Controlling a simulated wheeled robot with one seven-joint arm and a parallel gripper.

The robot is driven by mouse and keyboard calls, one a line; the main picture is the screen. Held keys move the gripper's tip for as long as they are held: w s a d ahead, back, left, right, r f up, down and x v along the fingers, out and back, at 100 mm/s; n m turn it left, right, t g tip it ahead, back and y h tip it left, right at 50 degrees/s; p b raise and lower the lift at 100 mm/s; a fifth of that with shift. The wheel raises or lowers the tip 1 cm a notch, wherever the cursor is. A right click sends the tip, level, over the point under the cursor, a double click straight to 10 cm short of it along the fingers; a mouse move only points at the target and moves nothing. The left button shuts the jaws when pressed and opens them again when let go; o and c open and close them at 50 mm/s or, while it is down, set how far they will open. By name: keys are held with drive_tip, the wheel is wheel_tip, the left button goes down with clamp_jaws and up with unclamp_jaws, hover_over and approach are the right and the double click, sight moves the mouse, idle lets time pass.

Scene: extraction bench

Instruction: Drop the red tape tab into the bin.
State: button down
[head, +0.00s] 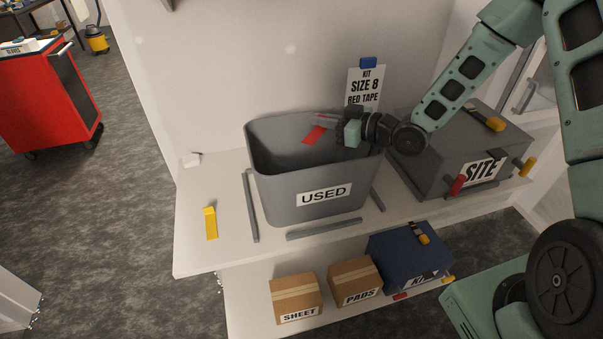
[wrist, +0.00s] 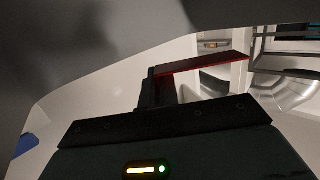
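The red tape tab (head: 314,135) is a small flat strip held at the tip of my gripper (head: 325,120). In the head view it shows against the inside of the grey bin marked USED (head: 290,206), within the outline of its opening. I cannot tell its exact height relative to the rim. In the wrist view the red tab (wrist: 208,63) sticks out to the right from the dark fingers (wrist: 153,88), which look closed on its end. The bin stands upright on the bench, and its floor is hidden by its front wall.
A grey SITE case (head: 450,150) stands right of the bin, and a RED TAPE sign (head: 365,88) behind it. A yellow tab (head: 210,222) lies on the bench (head: 195,255) at left. Boxes and a blue kit case (head: 400,262) sit on the lower shelf.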

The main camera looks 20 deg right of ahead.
drive_tip(key=c, duration=1.6)
unclamp_jaws()
wheel_tip(320, 180, up, 10)
drive_tip(key=b, duration=0.2)
drive_tip(key=shift+b, duration=0.3)
drive_tip(key=shift+f, duration=0.1)
